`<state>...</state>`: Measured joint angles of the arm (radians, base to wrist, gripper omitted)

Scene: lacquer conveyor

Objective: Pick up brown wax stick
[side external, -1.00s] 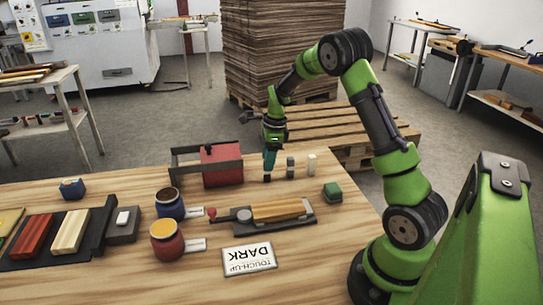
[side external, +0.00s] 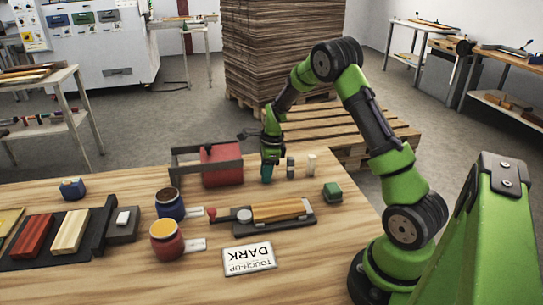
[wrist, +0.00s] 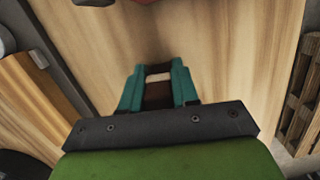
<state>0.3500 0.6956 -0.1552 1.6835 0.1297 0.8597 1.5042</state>
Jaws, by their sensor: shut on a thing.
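My gripper (side external: 267,173) points down at the far side of the table, with its teal fingers low at the tabletop. In the wrist view my gripper (wrist: 158,85) is shut on the brown wax stick (wrist: 158,97), whose dark brown body shows between the fingers with a pale patch above it. In the side view the fingers hide most of this stick, and I cannot tell whether it touches the table. A grey stick (side external: 290,168) and a cream stick (side external: 311,164) stand upright just to the right, apart from the gripper.
A red block in a dark frame (side external: 221,165) stands close to the left. In front are a clamp board with a wood piece (side external: 278,211), a blue pot (side external: 169,205), a red pot (side external: 166,244) and a "Touch-up dark" card (side external: 249,259).

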